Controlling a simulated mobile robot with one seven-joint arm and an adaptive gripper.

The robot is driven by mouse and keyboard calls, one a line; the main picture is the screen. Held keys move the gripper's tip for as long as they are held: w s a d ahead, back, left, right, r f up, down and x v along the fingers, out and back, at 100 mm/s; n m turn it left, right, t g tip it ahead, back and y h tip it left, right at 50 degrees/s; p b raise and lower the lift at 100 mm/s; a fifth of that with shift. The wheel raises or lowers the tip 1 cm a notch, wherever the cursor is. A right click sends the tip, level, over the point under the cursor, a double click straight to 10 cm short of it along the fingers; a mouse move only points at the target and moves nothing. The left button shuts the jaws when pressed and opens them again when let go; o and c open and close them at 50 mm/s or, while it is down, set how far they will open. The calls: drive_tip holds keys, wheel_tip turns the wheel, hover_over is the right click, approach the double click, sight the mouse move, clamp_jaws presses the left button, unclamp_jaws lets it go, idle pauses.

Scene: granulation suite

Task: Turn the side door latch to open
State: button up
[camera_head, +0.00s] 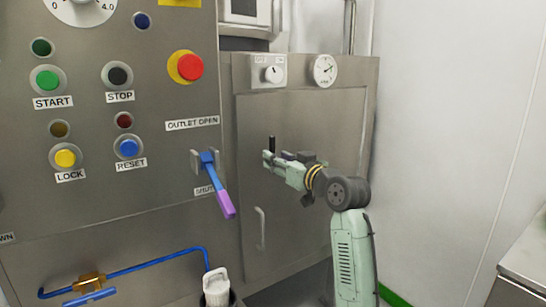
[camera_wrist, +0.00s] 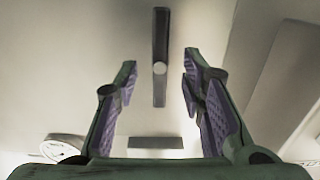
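The side door (camera_head: 300,205) is a grey metal panel on the cabinet's side, and it looks shut. Its latch (camera_head: 272,144) shows as a short dark upright bar near the door's upper left. In the wrist view the latch (camera_wrist: 160,30) is a dark bar with a round pale pivot, standing upright in the picture. My gripper (camera_head: 267,158) is in front of the door at the latch. In the wrist view my gripper (camera_wrist: 159,72) is open, with one purple-padded finger on each side of the latch's line. Both fingers appear apart from the bar. The gripper partly hides the latch in the head view.
A door handle (camera_head: 260,228) is below the latch. A switch knob (camera_head: 273,74) and a gauge (camera_head: 323,70) are above the door. The blue and purple outlet lever (camera_head: 217,185) sticks out to the left. A wall (camera_head: 450,130) rises at right.

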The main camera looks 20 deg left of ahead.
drive_tip(key=v, duration=0.8)
drive_tip(key=shift+s, duration=0.15)
drive_tip(key=shift+d, duration=0.15)
